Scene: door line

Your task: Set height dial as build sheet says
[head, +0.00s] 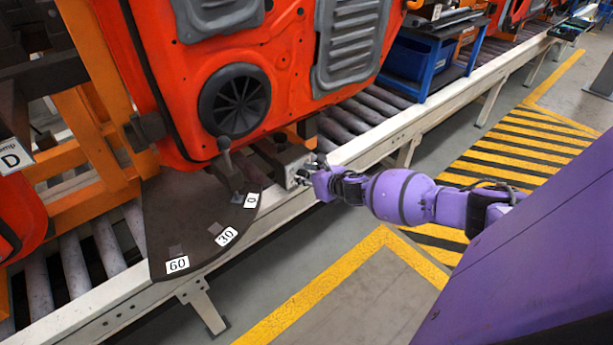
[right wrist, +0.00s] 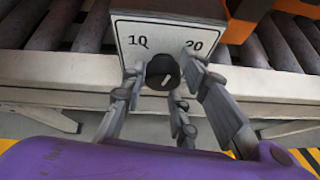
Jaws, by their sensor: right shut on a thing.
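A dark round dial knob (right wrist: 162,70) sits on the front of a pale box (right wrist: 133,40) marked 10 on the left and 20 on the right in the right wrist view. A short light mark on the knob slants toward the upper right; its exact reading is not clear. My right gripper (right wrist: 167,76) has its fingers on both sides of the knob, shut on it. In the head view the right gripper (head: 306,174) is at the box (head: 292,162), hiding the knob. No build sheet can be made out. My left gripper is out of view.
A dark plate (head: 190,205) marked 0, 30 and 60 with an upright lever (head: 228,164) stands left of the box. An orange door panel (head: 275,85) hangs above the roller conveyor (head: 100,240). A blue bin (head: 412,55) stands behind. Yellow-striped floor (head: 520,150) lies right.

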